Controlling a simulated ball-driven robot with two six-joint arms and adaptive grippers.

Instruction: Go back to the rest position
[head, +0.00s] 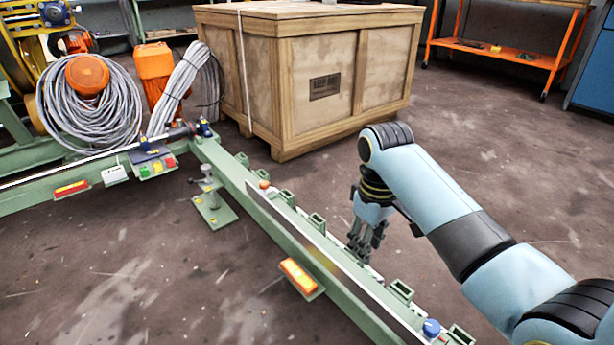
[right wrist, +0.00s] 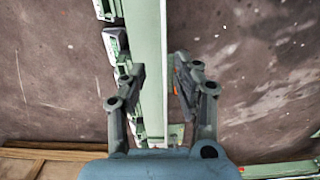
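My right gripper (head: 368,240) hangs pointing down beside the green rail frame (head: 310,245), on its right side in the head view. In the right wrist view the two fingers of the right gripper (right wrist: 159,75) are spread apart. The green beam (right wrist: 150,30) passes behind the gap between them, and I see nothing held. I cannot tell whether a finger touches the frame. My left gripper is not in view.
A wooden crate (head: 320,75) stands behind the rail. The rail carries a blue knob (head: 431,328) and an orange lamp (head: 298,275). Cable coils (head: 90,105) are at left. An orange shelf (head: 510,55) is at back right. Floor right of my arm is clear.

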